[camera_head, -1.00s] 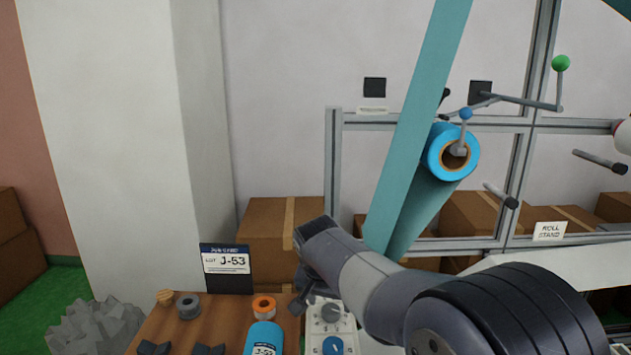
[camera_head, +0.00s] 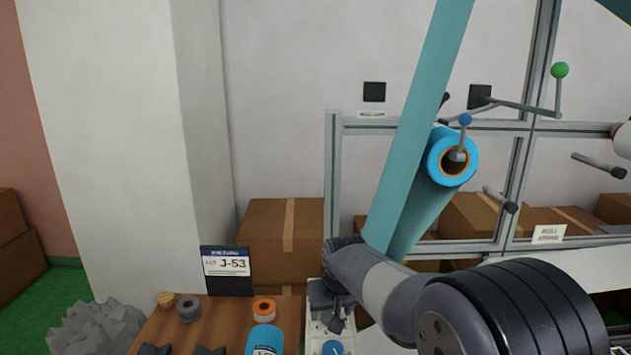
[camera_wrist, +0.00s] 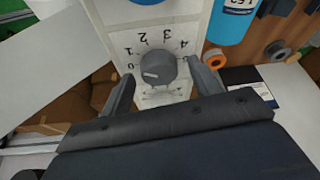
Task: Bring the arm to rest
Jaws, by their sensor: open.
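My arm reaches in from the lower right in the head view, and my gripper (camera_head: 335,318) points down over the white control panel (camera_head: 318,344). In the wrist view my gripper (camera_wrist: 160,92) is open. A grey dial knob (camera_wrist: 158,70) with printed numbers around it shows between its two fingers. I cannot tell whether either finger touches the knob. In the head view the gripper hides this knob. A blue knob (camera_head: 333,348) shows lower on the same panel.
A teal web (camera_head: 420,130) runs past a blue roll (camera_head: 452,156) on the metal frame (camera_head: 333,170) behind my arm.

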